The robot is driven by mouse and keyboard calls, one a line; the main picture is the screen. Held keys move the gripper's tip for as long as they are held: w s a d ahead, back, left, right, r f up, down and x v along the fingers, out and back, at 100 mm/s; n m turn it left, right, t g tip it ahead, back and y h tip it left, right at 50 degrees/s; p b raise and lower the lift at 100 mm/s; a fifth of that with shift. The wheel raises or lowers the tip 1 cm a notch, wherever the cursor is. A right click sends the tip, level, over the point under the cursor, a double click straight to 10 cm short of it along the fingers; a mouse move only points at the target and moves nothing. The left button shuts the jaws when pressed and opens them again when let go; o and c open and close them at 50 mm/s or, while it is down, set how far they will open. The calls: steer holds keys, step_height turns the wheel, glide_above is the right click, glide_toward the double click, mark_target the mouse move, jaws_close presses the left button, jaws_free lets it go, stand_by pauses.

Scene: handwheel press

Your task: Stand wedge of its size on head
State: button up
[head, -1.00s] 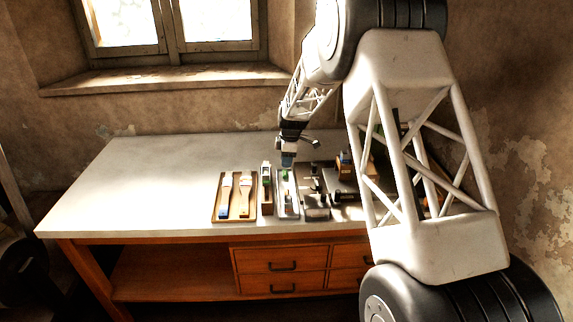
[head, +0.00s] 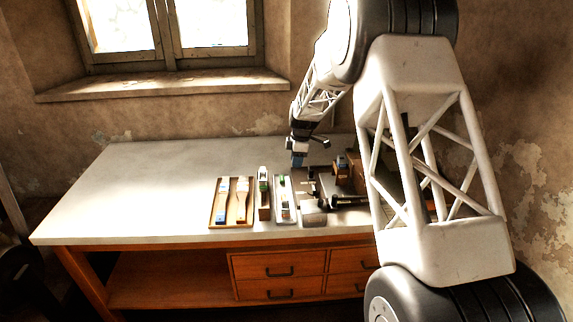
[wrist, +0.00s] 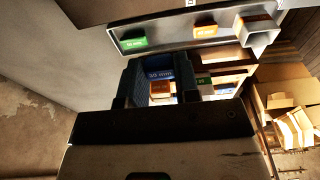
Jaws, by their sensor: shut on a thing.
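My gripper (head: 299,158) hangs above the back of the tool row, left of the press. In the wrist view my gripper (wrist: 180,88) is shut on a blue wedge (wrist: 160,74) with a size label that seems to read 50 mm. A grey tray (head: 284,200) holds small coloured wedges. In the wrist view a green wedge (wrist: 133,40) and an orange wedge (wrist: 205,31) lie in it, with a square grey tube (wrist: 260,38) at its end. The press (head: 322,193) stands right of the tray, partly hidden by my arm. I cannot make out its head clearly.
A brown block (head: 342,168) stands behind the press. The left of the table (head: 130,190) is clear.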

step_height(320, 180, up, 5)
glide_above(341, 159)
steer(key=shift+s+d+f, duration=0.1)
steer(key=shift+s+d, duration=0.05)
steer(key=shift+d, duration=0.1)
steer(key=shift+f, duration=0.7)
steer(key=shift+f, duration=0.6)
stand_by(1.1)
steer(key=o, duration=1)
steer(key=shift+c, duration=0.2)
steer(key=shift+r, duration=0.15)
